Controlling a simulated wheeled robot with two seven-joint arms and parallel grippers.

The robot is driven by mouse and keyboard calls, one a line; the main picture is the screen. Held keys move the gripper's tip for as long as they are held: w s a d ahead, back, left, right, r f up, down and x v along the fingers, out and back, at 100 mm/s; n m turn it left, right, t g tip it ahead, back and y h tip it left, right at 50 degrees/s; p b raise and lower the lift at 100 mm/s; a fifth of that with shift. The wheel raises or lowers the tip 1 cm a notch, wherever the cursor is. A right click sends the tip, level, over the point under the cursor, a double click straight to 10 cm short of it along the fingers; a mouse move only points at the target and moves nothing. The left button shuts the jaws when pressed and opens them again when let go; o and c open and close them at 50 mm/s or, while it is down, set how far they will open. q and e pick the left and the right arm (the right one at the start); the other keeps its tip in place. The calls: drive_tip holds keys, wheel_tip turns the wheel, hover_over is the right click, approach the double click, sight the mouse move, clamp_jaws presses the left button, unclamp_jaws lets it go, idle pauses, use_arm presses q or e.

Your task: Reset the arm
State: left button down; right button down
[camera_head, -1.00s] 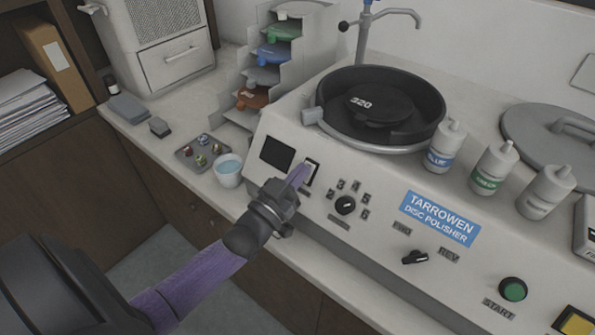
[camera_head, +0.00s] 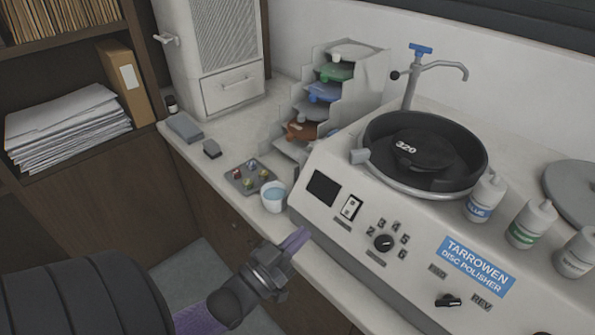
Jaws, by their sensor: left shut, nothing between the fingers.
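My left gripper (camera_head: 297,240) is in the lower middle of the head view, at the end of my purple and dark grey left arm. Its fingers are shut with nothing between them. It is in front of the polisher's sloped panel, below the white rocker switch (camera_head: 350,207), and apart from that switch. The disc polisher (camera_head: 330,222) stands on the counter at the right, with a black bowl marked 320 (camera_head: 425,150). My right gripper does not show.
A stepped rack of coloured discs (camera_head: 325,95) stands behind. Bottles (camera_head: 484,197) stand on the polisher. Free floor shows at lower left.

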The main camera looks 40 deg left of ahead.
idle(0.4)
use_arm(q)
drive_tip(key=s+d+f+g+y+b, duration=0.1)
drive_tip(key=s+f+g+b, duration=0.2)
drive_tip(key=f, duration=0.9)
drive_tip(key=s+f+g+y+b, duration=0.1)
drive_tip(key=s+f+g, duration=0.3)
drive_tip(key=f, duration=0.8)
drive_tip(key=s+d+f+g+b, duration=0.1)
drive_tip(key=s+d+f+g, duration=0.2)
drive_tip(key=s+f+g, duration=0.3)
drive_tip(key=s+d+f+m+g+b, duration=0.1)
drive_tip(key=s+d+f+g, duration=0.2)
drive_tip(key=s+f+g, duration=0.4)
drive_tip(key=s+f, duration=0.4)
drive_tip(key=s, duration=0.4)
drive_tip(key=shift+s+d+f+m+b, duration=0.15)
drive_tip(key=shift+s+f+m+b, duration=0.15)
drive_tip(key=shift+f+b, duration=0.05)
